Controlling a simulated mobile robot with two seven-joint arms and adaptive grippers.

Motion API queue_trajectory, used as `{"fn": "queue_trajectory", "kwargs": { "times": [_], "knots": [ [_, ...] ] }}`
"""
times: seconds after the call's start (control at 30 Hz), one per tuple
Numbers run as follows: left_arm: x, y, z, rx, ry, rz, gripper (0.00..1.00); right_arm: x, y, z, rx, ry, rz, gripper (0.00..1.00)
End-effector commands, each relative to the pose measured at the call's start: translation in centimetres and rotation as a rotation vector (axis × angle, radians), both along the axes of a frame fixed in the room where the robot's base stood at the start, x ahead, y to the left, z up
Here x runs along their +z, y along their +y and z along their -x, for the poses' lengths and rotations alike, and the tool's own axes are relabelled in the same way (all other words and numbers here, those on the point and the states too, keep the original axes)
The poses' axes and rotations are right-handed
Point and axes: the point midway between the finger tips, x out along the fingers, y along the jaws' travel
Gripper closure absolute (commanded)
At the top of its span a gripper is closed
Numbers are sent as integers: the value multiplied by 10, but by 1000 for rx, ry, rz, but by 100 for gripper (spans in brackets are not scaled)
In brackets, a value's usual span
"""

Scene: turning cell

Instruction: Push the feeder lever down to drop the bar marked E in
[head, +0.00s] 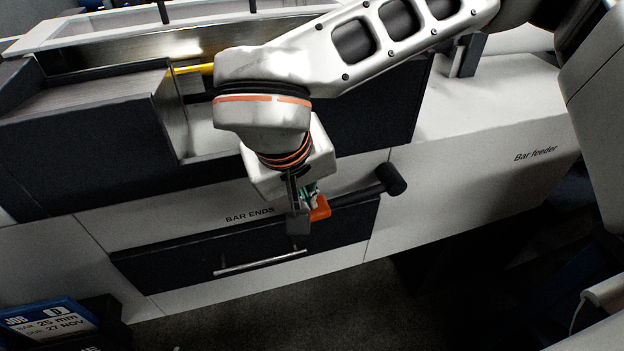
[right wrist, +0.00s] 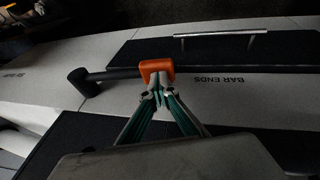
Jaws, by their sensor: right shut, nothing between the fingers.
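The feeder lever has a black arm (head: 350,197) running left from a dark round pivot (head: 391,179) on the cabinet front to an orange end (head: 320,208). In the head view the arm slopes down towards that end. My right gripper (head: 301,213) is shut and empty, right at the orange end. In the right wrist view its fingertips (right wrist: 158,91) overlap the lower edge of the orange end (right wrist: 157,68); I cannot tell whether they touch. No bar with a readable E shows. My left gripper is out of view.
A dark drawer front (head: 180,262) with a metal handle (head: 260,263) lies below the lever, under the BAR ENDS label. A yellow bar (head: 194,69) shows behind my right arm. A job sign (head: 45,322) stands at lower left. The floor in front is clear.

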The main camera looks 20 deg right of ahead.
Motion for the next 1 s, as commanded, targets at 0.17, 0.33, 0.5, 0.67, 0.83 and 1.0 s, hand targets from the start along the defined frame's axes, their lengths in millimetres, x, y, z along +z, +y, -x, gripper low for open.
{"fn": "queue_trajectory", "kwargs": {
  "times": [0.17, 0.33, 0.5, 0.67, 0.83, 1.0],
  "knots": [
    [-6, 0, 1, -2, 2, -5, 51, -23, 1, 1, 3, 5, 1, 100],
    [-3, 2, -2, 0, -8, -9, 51, -34, 1, 0, 1, 3, 0, 100],
    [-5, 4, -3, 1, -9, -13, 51, -40, 1, 0, 1, 2, -1, 100],
    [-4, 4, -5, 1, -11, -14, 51, -42, 0, 1, 1, 3, -1, 100],
    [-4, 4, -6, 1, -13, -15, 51, -43, 0, 1, 1, 5, -1, 100],
    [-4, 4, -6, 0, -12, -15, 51, -43, 0, 1, 2, 7, -1, 100]
  ]
}}
